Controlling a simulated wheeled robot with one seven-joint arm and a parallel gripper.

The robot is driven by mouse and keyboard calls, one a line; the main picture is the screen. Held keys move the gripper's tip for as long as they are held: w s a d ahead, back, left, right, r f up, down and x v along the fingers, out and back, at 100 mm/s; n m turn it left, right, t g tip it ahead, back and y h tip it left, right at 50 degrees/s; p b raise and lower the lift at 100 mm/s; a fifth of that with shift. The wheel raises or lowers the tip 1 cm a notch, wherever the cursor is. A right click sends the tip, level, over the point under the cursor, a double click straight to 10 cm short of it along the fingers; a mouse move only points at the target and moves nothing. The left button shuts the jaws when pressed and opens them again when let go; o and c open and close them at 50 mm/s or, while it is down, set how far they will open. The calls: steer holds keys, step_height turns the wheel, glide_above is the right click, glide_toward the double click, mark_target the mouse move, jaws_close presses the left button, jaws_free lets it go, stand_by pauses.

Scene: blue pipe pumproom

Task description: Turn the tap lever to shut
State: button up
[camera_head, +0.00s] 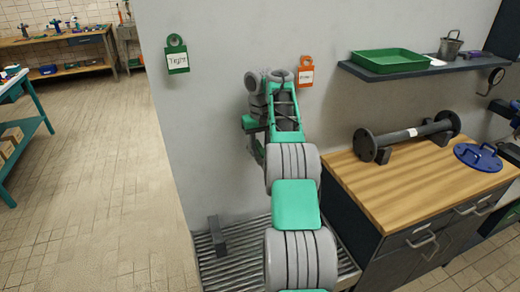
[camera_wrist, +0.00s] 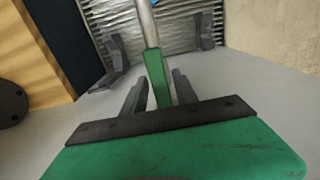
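The tap's green lever (camera_wrist: 155,78) shows in the wrist view, long and flat, in line with a pale metal pipe (camera_wrist: 147,22) beyond it. My gripper (camera_wrist: 160,82) has its two dark fingers on either side of the lever. A narrow gap seems to show on both sides, so the fingers look open around the lever. In the head view my gripper (camera_head: 256,146) is close to the grey wall, low behind my arm. The tap and lever are hidden there by my arm.
A slatted metal grate (camera_head: 225,265) lies below, with a dark bracket (camera_head: 218,236) on it. A wooden-topped cabinet (camera_head: 400,190) with a flanged pipe (camera_head: 405,135) stands close on the right. A shelf (camera_head: 400,70) holds a green tray (camera_head: 388,60). Open tiled floor (camera_head: 90,180) lies left.

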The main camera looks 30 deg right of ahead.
jaws_close()
stand_by(0.6)
steer(key=shift+f+m+b, duration=0.1)
steer(key=shift+m+b, duration=0.55)
steer(key=shift+m, duration=0.45)
steer(key=m+b, duration=0.1)
steer(key=m, duration=0.8)
steer(key=shift+m, duration=0.4)
steer(key=m+p, duration=0.1)
steer(key=m, duration=0.4)
steer(key=shift+m, duration=0.7)
